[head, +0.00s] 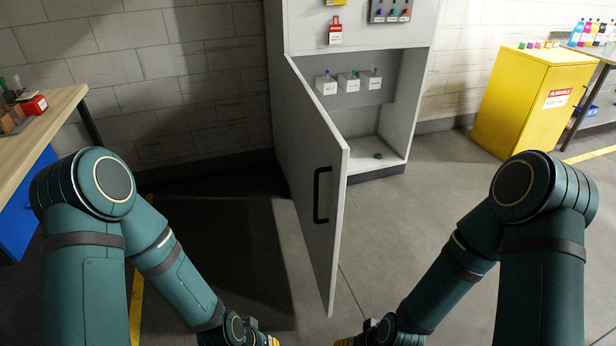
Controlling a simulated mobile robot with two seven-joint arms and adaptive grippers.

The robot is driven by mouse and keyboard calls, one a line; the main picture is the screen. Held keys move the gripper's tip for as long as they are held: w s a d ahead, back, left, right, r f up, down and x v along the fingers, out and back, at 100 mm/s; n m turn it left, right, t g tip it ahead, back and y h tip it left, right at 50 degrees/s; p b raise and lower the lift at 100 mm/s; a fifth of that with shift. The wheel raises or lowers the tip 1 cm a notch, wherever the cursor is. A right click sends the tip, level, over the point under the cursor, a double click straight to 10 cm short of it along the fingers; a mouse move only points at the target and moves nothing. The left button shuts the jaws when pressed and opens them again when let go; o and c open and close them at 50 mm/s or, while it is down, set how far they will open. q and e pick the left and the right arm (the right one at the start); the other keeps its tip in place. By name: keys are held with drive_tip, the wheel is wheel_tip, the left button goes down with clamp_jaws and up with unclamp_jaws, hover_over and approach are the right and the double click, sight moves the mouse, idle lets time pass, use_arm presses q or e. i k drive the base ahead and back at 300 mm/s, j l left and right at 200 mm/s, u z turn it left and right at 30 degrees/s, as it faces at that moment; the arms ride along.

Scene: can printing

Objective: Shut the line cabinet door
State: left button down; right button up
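The line cabinet (424,20) is a tall light-grey unit against the brick wall. Its door (318,150) is hinged on the left and stands wide open, swung out toward me. A black bar handle (321,195) is on the door's face, near its free edge. My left gripper (270,340) is at the bottom edge, left of the door's lower corner. My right gripper (348,341) is at the bottom edge, right of that corner. Both look apart from the door, and their fingers are mostly cut off by the frame.
Inside the cabinet are white labelled boxes (350,83) and a small green object (378,155) on its floor. A yellow flammables cabinet (522,100) stands at right. A wooden bench (50,108) is at left. Floor (425,215) right of the door is clear.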

sight(318, 155)
drive_tip(key=i+j+z, duration=0.35)
drive_tip(key=i+j, duration=0.7)
drive_tip(key=i+j+u, duration=0.25)
drive_tip(key=k+j, duration=0.05)
drive_tip(key=j, duration=0.05)
